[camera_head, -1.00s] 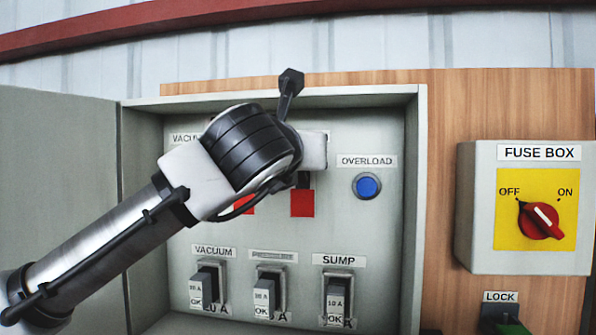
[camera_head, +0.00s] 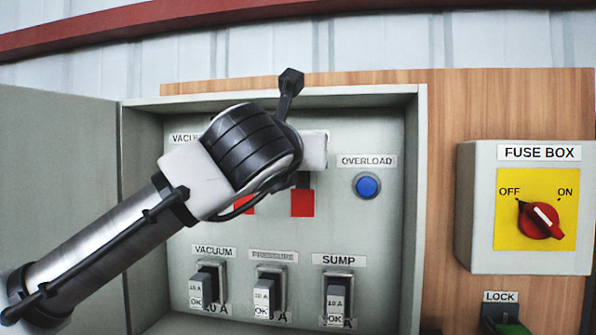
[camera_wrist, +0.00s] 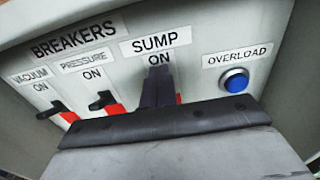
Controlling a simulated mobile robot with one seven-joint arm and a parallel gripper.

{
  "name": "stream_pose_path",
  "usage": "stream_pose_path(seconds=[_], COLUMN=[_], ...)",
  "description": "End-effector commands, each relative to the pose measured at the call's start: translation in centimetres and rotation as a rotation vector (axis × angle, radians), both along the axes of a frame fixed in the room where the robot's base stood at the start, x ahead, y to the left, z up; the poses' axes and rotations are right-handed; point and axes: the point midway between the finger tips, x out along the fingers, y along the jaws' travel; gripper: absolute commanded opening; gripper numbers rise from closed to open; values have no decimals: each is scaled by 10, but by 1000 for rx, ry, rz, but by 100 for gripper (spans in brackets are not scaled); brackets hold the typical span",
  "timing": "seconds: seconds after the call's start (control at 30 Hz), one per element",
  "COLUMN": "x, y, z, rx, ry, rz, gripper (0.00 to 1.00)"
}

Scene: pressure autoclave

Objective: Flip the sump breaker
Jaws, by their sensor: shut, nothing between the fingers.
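The sump breaker sits under the "SUMP" and "ON" labels in the breaker row. In the wrist view only its red patch (camera_wrist: 179,99) shows, beside my fingers; its lever is hidden. My gripper (camera_wrist: 158,86) is shut and empty, with its dark fingertips right in front of this breaker, just below "ON". Whether they touch the lever cannot be told. In the head view my wrist covers most of the breaker row, and a red patch (camera_head: 302,203) shows below it, left of the overload button.
The vacuum breaker (camera_wrist: 54,110) and pressure breaker (camera_wrist: 103,100) are left of my fingers. The blue overload button (camera_head: 367,186) is to the right. Several fuses line the bottom, including the sump fuse (camera_head: 338,299). The cabinet walls enclose the panel. A fuse box (camera_head: 478,230) stands outside, right.

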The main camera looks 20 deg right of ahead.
Motion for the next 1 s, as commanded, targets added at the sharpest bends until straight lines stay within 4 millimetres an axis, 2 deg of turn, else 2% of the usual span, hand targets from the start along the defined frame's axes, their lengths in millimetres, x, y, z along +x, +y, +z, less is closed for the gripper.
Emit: stream_pose_path(seconds=[0.33, 1.0], x=[0, 0], y=[0, 0], z=[-1, -22], rx=[0, 1], ry=[0, 1], rz=[0, 0], gripper=[0, 0])
